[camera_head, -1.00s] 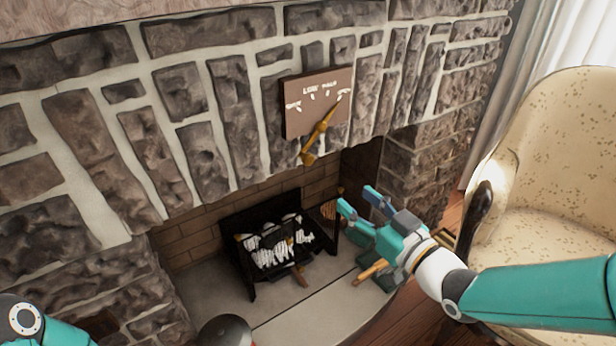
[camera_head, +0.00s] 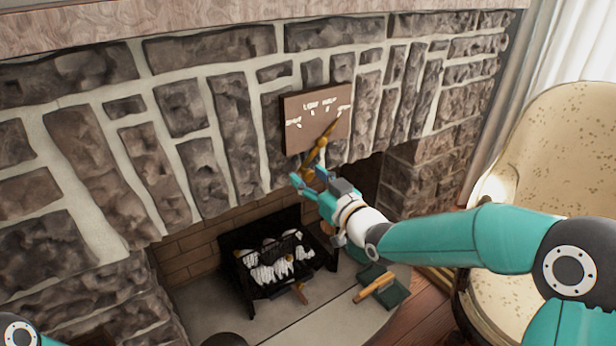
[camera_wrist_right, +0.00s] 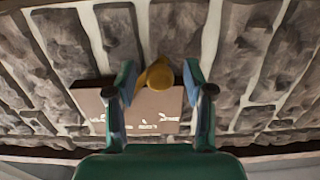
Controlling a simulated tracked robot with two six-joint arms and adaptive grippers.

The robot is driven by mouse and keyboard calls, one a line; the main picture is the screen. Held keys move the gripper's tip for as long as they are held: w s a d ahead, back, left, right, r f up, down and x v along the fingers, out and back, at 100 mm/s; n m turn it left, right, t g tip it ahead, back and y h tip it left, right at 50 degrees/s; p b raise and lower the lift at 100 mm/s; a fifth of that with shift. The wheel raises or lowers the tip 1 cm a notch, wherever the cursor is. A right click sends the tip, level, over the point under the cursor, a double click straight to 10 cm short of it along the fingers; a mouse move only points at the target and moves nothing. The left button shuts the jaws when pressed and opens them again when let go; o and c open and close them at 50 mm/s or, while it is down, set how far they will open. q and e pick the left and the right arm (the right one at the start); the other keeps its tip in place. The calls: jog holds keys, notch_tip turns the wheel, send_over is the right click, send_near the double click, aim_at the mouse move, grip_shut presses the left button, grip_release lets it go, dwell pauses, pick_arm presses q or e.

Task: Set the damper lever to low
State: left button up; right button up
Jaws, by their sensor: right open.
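The brass damper lever (camera_head: 318,147) is mounted on a brown label plate (camera_head: 296,138) on the stone chimney breast. Its upper end points up and right toward the plate's right-hand marks; the label words are too small to read surely. My right gripper (camera_head: 308,176) is open at the lever's lower end. In the right wrist view the lever's rounded end (camera_wrist_right: 158,76) shows between the two spread fingers (camera_wrist_right: 158,88), with the plate (camera_wrist_right: 150,105) behind it. I cannot tell whether a finger touches it. My left gripper is not visible; only a bit of my left arm shows at the bottom left.
The firebox below holds a black grate (camera_head: 270,268) with white-and-dark logs. A green object with a wooden handle (camera_head: 375,286) lies on the hearth (camera_head: 330,325). A cream armchair (camera_head: 555,150) stands at the right, near my right arm.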

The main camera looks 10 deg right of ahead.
jog(key=shift+w+a, duration=0.2)
jog(key=shift+w, duration=0.3)
grip_shut()
